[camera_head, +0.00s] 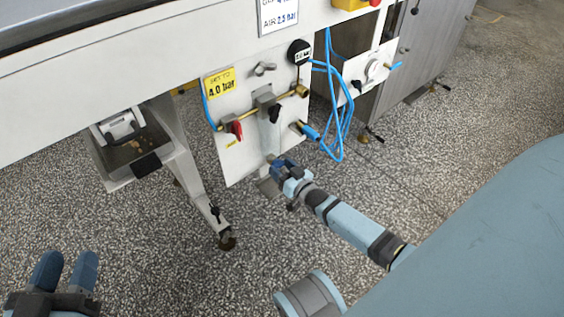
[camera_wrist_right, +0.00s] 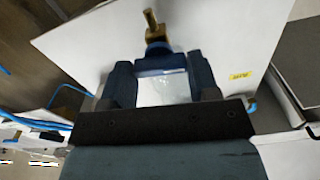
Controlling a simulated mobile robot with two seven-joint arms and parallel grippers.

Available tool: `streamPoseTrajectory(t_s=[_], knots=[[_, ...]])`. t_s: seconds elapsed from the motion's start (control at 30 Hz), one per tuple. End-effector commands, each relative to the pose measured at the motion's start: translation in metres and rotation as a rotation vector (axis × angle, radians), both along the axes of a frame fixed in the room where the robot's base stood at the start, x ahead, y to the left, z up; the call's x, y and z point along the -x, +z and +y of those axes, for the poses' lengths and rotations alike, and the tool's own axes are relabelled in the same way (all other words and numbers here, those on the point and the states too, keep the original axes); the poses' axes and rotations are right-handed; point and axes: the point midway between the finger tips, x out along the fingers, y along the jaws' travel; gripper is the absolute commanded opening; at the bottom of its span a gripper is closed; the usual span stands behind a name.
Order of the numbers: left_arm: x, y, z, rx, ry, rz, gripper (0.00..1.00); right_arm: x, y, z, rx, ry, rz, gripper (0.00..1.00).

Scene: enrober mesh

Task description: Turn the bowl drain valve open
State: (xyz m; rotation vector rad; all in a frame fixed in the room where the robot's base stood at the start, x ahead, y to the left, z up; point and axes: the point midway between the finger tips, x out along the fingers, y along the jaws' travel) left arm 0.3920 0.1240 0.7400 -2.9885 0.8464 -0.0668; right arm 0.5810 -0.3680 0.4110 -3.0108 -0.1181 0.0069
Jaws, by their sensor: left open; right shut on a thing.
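The clear filter bowl (camera_head: 268,130) hangs upright on a white panel (camera_head: 236,165) under the machine. My right gripper (camera_head: 277,166) is at the bottom end of this bowl, where the drain valve is. My left gripper (camera_head: 66,272) is open and empty at the lower left, far from the panel.
A red-handled valve (camera_head: 236,129), a black gauge (camera_head: 299,52) and a yellow label (camera_head: 219,84) are on the panel. Blue hoses (camera_head: 340,125) hang to its right. A machine leg (camera_head: 195,175) stands left of it. The speckled floor in front is clear.

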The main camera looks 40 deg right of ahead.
Motion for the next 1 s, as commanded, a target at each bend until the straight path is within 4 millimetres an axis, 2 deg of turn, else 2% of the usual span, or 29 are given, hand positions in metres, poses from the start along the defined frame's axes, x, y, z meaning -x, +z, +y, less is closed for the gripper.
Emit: streamPoseTrajectory(t_s=[0.5, 1.0], knots=[[0.017, -0.008, -0.011, 0.108, -0.007, 0.210, 0.43, 0.000, 0.002, -0.001, -0.461, 0.000, 0.038, 0.32], [0.023, -0.012, -0.013, 0.133, -0.007, 0.258, 0.43, 0.000, -0.001, -0.001, -0.937, 0.000, 0.074, 0.32]])
